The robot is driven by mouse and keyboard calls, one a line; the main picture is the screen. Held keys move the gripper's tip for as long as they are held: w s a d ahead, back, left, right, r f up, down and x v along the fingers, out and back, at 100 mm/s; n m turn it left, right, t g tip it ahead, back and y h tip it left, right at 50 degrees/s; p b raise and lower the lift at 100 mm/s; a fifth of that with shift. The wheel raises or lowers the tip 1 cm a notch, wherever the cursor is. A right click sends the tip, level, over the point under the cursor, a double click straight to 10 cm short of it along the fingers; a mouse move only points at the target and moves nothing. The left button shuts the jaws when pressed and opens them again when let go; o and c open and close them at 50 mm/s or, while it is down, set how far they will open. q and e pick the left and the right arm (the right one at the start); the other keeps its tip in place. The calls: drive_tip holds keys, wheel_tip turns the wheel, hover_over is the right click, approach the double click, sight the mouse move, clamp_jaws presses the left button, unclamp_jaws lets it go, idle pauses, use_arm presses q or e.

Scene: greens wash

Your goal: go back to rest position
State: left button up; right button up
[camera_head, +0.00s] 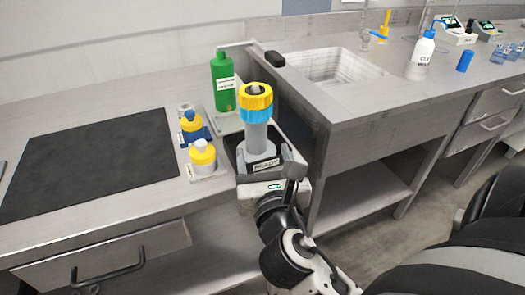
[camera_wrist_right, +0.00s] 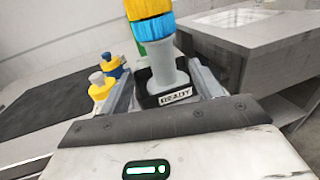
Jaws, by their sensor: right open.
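My right gripper (camera_head: 267,167) reaches in from the bottom of the head view to the counter's right end. Its fingers are open and stand on either side of a dark labelled holder, as the right wrist view (camera_wrist_right: 165,90) shows. A grey tool with a yellow and blue head (camera_head: 256,104) stands upright in this holder. Its grey shaft (camera_wrist_right: 168,68) also shows between the fingers in the wrist view. I cannot tell whether either finger touches the holder. My left gripper is out of view.
A green bottle (camera_head: 222,82) stands behind the holder. A sink (camera_head: 335,68) and a white bottle (camera_head: 421,55) are on the right counter, whose edge is close to my right arm.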

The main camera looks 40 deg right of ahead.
idle(0.4)
drive_tip(key=s+f+m+g+y, duration=0.2)
drive_tip(key=s+f+m+g, duration=0.1)
drive_tip(key=f+m, duration=0.4)
drive_tip(key=s+f+m+g+y, duration=0.15)
drive_tip(key=f+m+g, duration=0.25)
drive_tip(key=m, duration=0.5)
drive_tip(key=s+a+f+m+g+y, duration=0.2)
drive_tip(key=s+a+f+m+g, duration=0.1)
drive_tip(key=s+m, duration=0.25)
drive_tip(key=s+a+f+m+g+y, duration=0.25)
drive_tip(key=s+f+m, duration=0.2)
drive_tip(key=m, duration=0.25)
drive_tip(key=w+a+f+t+y, duration=0.3)
drive_tip(key=w+a+f+t, duration=0.1)
drive_tip(key=w+a+t, duration=0.1)
drive_tip(key=shift+w+a+t, duration=0.4)
drive_tip(key=shift+w+t, duration=0.3)
drive_tip(key=shift+t, duration=0.35)
